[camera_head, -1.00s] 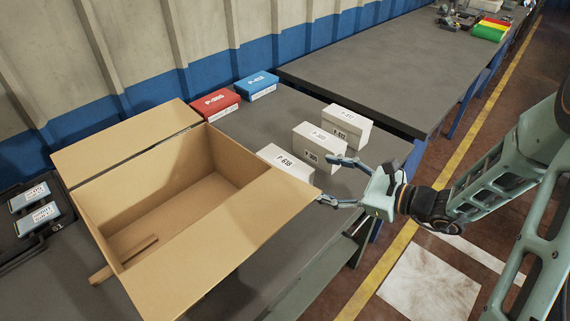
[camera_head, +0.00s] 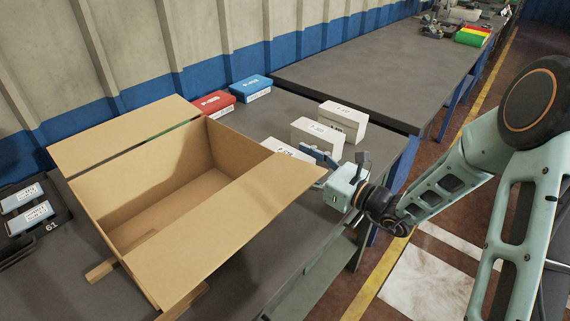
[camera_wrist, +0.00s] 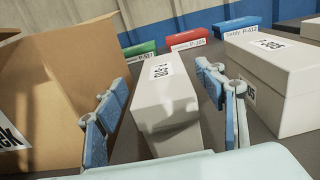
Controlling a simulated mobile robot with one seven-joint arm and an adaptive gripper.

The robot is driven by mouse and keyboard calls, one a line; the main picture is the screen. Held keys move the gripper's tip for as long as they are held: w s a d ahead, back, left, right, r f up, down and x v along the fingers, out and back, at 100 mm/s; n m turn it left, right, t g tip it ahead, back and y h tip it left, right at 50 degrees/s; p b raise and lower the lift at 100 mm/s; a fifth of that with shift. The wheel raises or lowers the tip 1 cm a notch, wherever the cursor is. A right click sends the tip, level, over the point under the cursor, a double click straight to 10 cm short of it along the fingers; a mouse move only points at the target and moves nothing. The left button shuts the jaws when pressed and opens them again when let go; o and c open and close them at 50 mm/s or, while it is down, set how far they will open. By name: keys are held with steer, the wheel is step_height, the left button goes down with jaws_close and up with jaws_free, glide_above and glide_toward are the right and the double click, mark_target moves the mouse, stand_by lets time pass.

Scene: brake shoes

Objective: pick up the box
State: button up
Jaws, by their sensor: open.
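The nearest white box (camera_head: 283,148) is partly hidden behind the cardboard flap in the head view. In the wrist view this white box (camera_wrist: 168,108) lies between the two blue-padded fingers of my open gripper (camera_wrist: 168,112), with a gap visible on each side. In the head view my gripper (camera_head: 325,166) is at the near end of that box. The middle white box (camera_head: 317,137) also shows at the right in the wrist view (camera_wrist: 275,85). The third white box (camera_head: 343,121) stands behind it.
A large open cardboard carton (camera_head: 215,230) stands close to the left of my gripper, its flap spread towards it. A red box (camera_head: 214,103) and a blue box (camera_head: 251,88) lie at the back by the wall. A black tray (camera_head: 62,222) is at far left.

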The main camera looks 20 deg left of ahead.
mark_target(285, 152)
steer(key=x, duration=0.3)
steer(key=shift+w+a+r, duration=0.1)
steer(key=shift+w+a, duration=0.1)
steer(key=shift+a, duration=0.05)
steer(key=c, duration=1.5)
